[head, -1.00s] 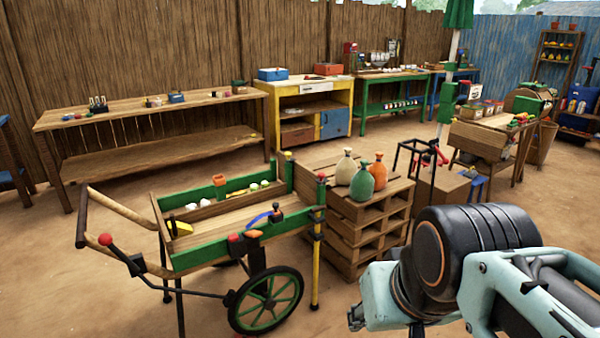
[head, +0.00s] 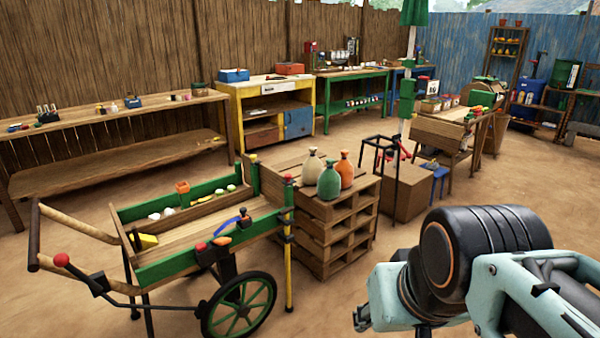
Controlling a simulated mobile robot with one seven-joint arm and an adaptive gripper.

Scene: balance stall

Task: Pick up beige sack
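The beige sack (head: 312,167) stands upright on a stack of wooden pallets (head: 338,210), at the back left of a group of three. A green sack (head: 329,181) stands in front of it to the right and hides a little of its lower side. An orange sack (head: 345,170) stands to its right. My arm reaches in at the lower right of the head view, well apart from the sacks. The fingers of my gripper are not visible.
A wooden cart (head: 160,268) with green sides stands left of the pallets, close to them. A black metal frame (head: 378,155) and a wooden crate (head: 402,198) stand to the right. Workbenches line the back fence. Bare ground lies in front of the pallets.

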